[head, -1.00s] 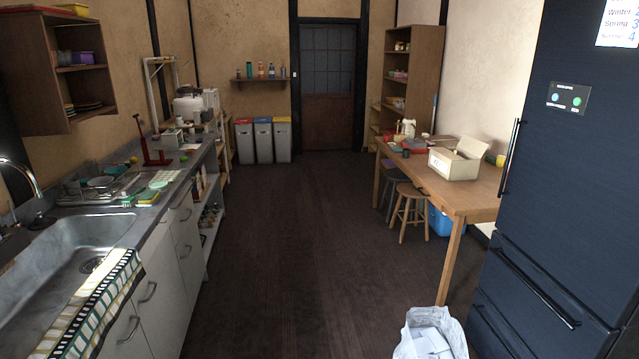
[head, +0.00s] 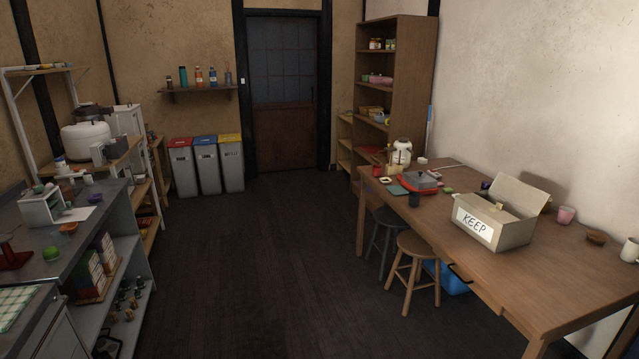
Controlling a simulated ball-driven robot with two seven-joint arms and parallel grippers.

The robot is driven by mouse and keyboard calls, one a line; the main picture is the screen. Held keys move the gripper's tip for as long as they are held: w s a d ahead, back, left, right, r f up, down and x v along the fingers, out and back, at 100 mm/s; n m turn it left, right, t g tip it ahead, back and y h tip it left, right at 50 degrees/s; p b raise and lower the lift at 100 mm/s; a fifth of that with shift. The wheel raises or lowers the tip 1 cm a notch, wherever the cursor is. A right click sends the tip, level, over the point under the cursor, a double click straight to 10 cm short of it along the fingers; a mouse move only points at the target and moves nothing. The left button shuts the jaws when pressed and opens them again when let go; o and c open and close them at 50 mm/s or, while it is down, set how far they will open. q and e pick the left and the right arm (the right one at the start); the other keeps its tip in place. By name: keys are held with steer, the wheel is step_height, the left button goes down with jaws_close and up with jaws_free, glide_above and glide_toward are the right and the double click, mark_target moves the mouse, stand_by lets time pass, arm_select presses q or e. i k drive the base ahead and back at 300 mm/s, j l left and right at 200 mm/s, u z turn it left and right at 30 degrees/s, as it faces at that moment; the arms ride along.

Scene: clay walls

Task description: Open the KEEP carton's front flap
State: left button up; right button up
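The KEEP carton (head: 512,232) stands on the wooden table (head: 572,277) at the right of the head view. It is a pale cardboard box with a white label reading KEEP on the side facing me. A flap at its back right stands raised. A small tan thing shows at its top edge, too small to make out. I cannot tell clearly how the front flap lies. Neither of my grippers is in view.
Two stools (head: 412,268) stand at the table's left side, with a blue bin (head: 452,278) underneath. A pink cup (head: 566,215), a brown bowl (head: 596,237) and a white mug (head: 630,250) stand right of the carton. The floor (head: 270,260) between counter (head: 75,235) and table is clear.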

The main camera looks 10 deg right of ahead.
mark_target(497, 213)
steer(key=i+z, duration=0.3)
steer(key=i, duration=0.25)
steer(key=i+j+z, duration=0.1)
steer(key=i+z, duration=0.2)
steer(key=i, duration=0.25)
steer(key=i+j+z, duration=0.3)
steer(key=i, duration=0.25)
